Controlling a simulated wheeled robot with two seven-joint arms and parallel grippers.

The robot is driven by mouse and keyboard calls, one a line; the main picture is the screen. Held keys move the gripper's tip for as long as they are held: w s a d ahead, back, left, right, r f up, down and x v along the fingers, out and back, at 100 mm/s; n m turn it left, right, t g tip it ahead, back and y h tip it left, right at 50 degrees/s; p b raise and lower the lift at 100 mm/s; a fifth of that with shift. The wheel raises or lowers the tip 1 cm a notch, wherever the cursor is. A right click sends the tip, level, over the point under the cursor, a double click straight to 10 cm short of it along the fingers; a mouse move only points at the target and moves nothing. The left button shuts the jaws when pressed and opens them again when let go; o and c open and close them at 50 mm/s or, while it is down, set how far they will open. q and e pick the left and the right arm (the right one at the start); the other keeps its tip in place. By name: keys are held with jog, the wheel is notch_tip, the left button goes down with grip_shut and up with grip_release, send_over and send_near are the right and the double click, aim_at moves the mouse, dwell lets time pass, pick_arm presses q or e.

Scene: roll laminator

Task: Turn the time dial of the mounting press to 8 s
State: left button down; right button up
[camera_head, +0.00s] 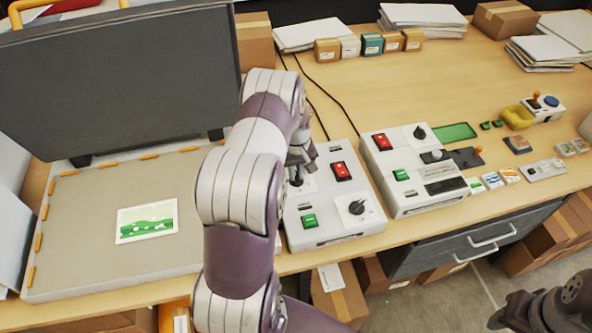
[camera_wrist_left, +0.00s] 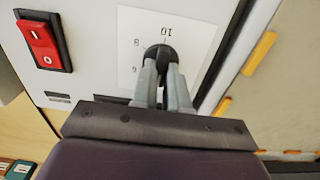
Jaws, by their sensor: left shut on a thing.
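The mounting press has a grey bed (camera_head: 85,225) with a raised dark lid (camera_head: 115,80), and a white control box (camera_head: 325,235) beside it. My left gripper (camera_head: 298,176) reaches down to the dial at the box's left edge, mostly hidden by my arm in the head view. In the left wrist view its fingers (camera_wrist_left: 163,82) are shut on the black dial knob (camera_wrist_left: 158,50). A white scale plate (camera_wrist_left: 195,40) around it shows 10, 8 and 6; the pointer's exact setting is unclear. My right gripper (camera_head: 512,310) is at the lower right, away from the press; its jaw state is unclear.
The control box also carries a red switch (camera_head: 342,171), a green button (camera_head: 309,221) and another black dial (camera_head: 356,207). A green picture (camera_head: 147,222) lies on the bed. A second control unit (camera_head: 415,175) stands to the right. Stacked sheets and boxes line the back.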

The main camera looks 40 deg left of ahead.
pick_arm(q)
jog(key=shift+m+b, duration=0.4)
jog(key=shift+m, duration=0.5)
jog(key=m+b, duration=0.1)
jog(key=m, duration=0.2)
jog(key=shift+w+m, duration=0.1)
jog(key=shift+m, duration=0.2)
jog(key=m+b, duration=0.1)
jog(key=m, duration=0.2)
jog(key=shift+d+m, duration=0.1)
jog(key=shift+m, duration=0.2)
jog(key=m, duration=0.3)
jog(key=shift+m+b, duration=0.3)
jog(key=shift+b, duration=0.05)
jog(key=m, duration=0.5)
jog(key=shift+d+b, duration=0.15)
jog(key=shift+b, duration=0.2)
jog(key=m, duration=0.6)
jog(key=shift+d, duration=0.1)
